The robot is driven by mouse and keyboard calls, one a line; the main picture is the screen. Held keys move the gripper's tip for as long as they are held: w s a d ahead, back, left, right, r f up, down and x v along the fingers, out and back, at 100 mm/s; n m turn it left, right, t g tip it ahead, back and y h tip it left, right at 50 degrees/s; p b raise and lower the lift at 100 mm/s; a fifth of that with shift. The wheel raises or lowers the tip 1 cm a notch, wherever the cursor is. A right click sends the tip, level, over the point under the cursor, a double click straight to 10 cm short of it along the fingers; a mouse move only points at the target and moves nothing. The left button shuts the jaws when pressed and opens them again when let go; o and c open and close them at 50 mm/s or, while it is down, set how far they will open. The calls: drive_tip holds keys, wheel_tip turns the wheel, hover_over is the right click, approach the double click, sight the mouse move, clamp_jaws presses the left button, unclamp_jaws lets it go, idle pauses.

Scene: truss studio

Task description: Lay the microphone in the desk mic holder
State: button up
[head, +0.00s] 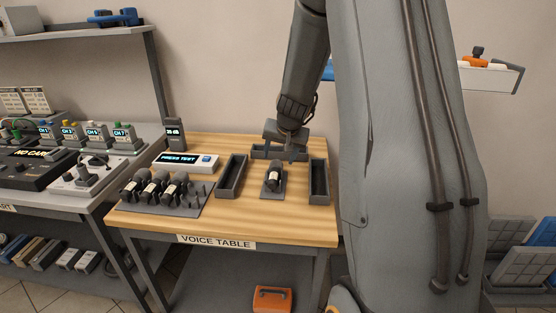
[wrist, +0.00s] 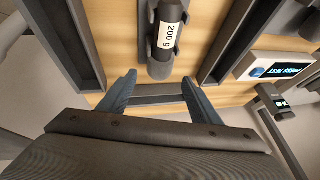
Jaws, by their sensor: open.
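A dark cylinder with a white label lies in a small grey cradle (head: 273,190) on the table; this looks like the microphone (head: 274,175) in the desk holder. In the wrist view the microphone (wrist: 167,40) shows its label, "200 g", and rests along the cradle (wrist: 148,45). My gripper (head: 288,146) is just behind it, over the back tray. In the wrist view my gripper's (wrist: 159,78) blue-grey fingers are spread, with nothing held between them. The fingertips are near the microphone's end but apart from its sides.
Long dark trays stand left (head: 231,178) and right (head: 319,182) of the cradle, and another tray (head: 262,152) behind. A rack (head: 185,209) of similar labelled cylinders is at front left, near a "PRESS TEST" box (head: 176,161). The wooden tabletop (head: 255,215) is bare in front.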

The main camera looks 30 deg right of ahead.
drive_tip(key=d+v, duration=0.1)
drive_tip(key=v, duration=0.4)
drive_tip(key=s+a+f+n+g, duration=0.1)
drive_tip(key=s+a+n+g, duration=0.2)
drive_tip(key=s+a, duration=0.7)
drive_tip(key=s+a+f+n+g+y, duration=0.1)
drive_tip(key=s+a+n, duration=0.3)
drive_tip(key=s+a, duration=0.6)
drive_tip(key=s+g, duration=0.1)
drive_tip(key=s, duration=0.6)
drive_tip(key=shift+s+f+n+g+p, duration=0.2)
drive_tip(key=shift+s+n+g+p, duration=0.1)
drive_tip(key=shift+g, duration=0.1)
